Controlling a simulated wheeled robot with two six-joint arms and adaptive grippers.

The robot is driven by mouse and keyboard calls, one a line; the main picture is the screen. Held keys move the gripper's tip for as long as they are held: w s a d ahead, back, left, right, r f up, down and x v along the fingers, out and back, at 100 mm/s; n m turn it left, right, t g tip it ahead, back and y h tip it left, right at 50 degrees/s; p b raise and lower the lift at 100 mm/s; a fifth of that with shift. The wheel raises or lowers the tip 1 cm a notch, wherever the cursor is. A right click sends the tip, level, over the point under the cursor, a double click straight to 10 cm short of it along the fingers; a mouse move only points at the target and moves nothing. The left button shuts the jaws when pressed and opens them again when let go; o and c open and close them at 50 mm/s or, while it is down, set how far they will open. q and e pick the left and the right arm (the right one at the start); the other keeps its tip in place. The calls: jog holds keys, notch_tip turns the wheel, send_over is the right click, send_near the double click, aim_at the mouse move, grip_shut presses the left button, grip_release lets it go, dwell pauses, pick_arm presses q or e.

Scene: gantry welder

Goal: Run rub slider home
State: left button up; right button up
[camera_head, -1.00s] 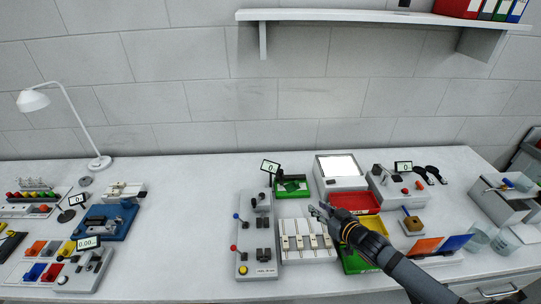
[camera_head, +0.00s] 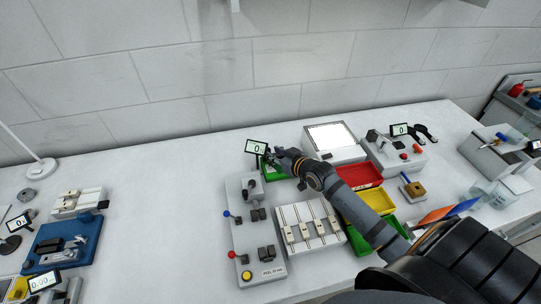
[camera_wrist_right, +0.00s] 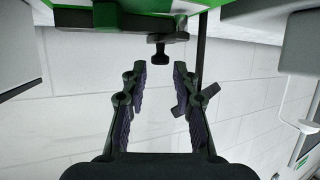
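My right gripper (camera_head: 274,158) reaches over the small green-based device (camera_head: 270,174) with a display (camera_head: 256,147) that seems to read 0. The gripper and arm hide much of this device. In the right wrist view, the gripper (camera_wrist_right: 158,72) is open, its two fingers apart. A black T-shaped knob (camera_wrist_right: 158,52) stands just beyond the fingertips, roughly centred between them, below a green plate (camera_wrist_right: 170,8). Nothing is held, and I cannot tell if the fingers touch the knob. Which part is the rub slider is not labelled in view. My left gripper is not in view.
A grey unit with blue and red levers (camera_head: 238,257) and a white unit with several sliders (camera_head: 335,241) stand in front. Red (camera_head: 362,176) and yellow (camera_head: 378,200) trays lie under or beside my right arm.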

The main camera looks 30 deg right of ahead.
jog(key=shift+w+f, duration=0.15)
jog(key=shift+w, duration=0.5)
jog(key=shift+w+a+f, duration=0.1)
jog(key=shift+w+a, duration=0.05)
jog(key=shift+w, duration=0.25)
jog(key=shift+w+f, duration=0.1)
grip_shut()
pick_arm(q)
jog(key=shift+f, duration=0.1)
